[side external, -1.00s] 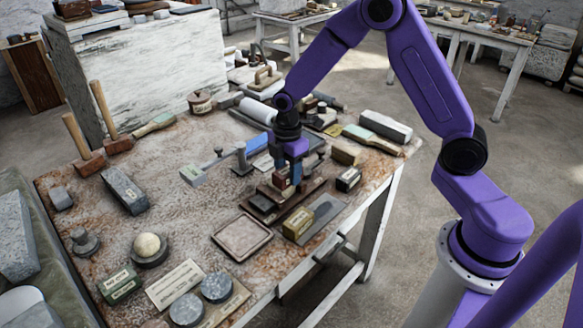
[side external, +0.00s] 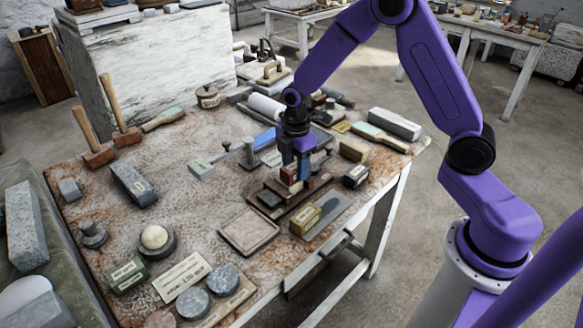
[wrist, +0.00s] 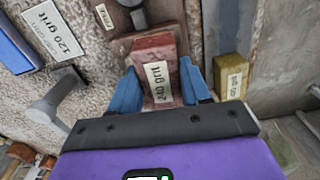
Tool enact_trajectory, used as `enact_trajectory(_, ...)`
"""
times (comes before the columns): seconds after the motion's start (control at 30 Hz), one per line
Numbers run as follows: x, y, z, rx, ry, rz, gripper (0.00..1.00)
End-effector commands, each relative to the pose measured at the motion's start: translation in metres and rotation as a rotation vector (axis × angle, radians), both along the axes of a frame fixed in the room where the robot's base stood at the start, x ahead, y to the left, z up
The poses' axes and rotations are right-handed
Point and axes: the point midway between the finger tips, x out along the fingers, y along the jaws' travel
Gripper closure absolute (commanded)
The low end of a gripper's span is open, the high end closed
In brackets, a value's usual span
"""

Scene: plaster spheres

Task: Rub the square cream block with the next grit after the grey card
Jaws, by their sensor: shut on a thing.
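My gripper (side external: 291,181) is shut on a reddish block (side external: 288,173) above a brown wooden holder (side external: 318,182). In the wrist view the same block (wrist: 155,58) sits between my blue fingertips (wrist: 160,88), its pale label reading "240 grit". A pale card (wrist: 52,30) reading "120 grit" lies to the left there. I cannot pick out the square cream block or the grey card for certain.
A square shallow tray (side external: 249,232) lies in front of the holder. A cream ball (side external: 154,237) rests on a grey round stand. A green labelled block (side external: 128,275), a text card (side external: 181,277) and grey discs (side external: 223,279) lie at the front left. The table's middle left is fairly open.

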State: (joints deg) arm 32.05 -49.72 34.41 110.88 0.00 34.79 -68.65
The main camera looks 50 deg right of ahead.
Motion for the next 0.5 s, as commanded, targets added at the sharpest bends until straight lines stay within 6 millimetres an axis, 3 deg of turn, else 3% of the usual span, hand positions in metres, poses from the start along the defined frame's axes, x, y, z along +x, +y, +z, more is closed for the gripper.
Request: enact_trajectory(0.5, -0.001, -0.023, -0.002, 0.001, -0.002, -0.001, 0.87)
